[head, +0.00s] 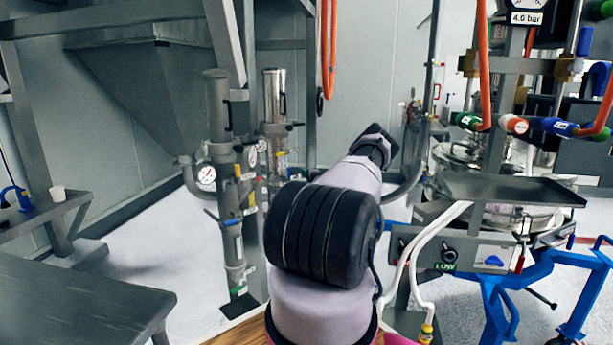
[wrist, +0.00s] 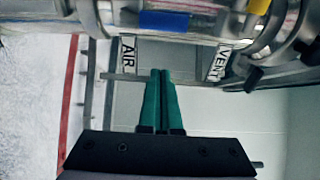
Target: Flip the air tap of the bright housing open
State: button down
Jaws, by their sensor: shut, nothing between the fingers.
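The bright housing (head: 274,95) is a shiny upright steel cylinder behind a duller grey housing (head: 218,105) in the head view. In the wrist view a shiny metal body (wrist: 185,22) runs sideways along the top, with an AIR label (wrist: 128,55) at left and a VENT label (wrist: 219,63) at right. My gripper (wrist: 163,72) has its green fingers together and empty, tips just below that body, between the labels. A thin grey bar (wrist: 118,77) lies by the AIR label, left of the fingertips; I cannot tell whether it is the tap lever or touches them. My fingers are hidden in the head view.
Pressure gauges (head: 206,176) sit by the housings. A dark table (head: 80,295) stands at lower left. At right are a grey tray (head: 510,189), orange hoses (head: 484,65) and a blue frame (head: 500,290). A dark handle (wrist: 252,80) sits near the VENT label.

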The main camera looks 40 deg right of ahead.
aim_at(288, 172)
jog(key=shift+w+a, duration=0.35)
jog(key=shift+a, duration=0.6)
jog(key=shift+w+a, duration=0.3)
jog(key=shift+a, duration=0.6)
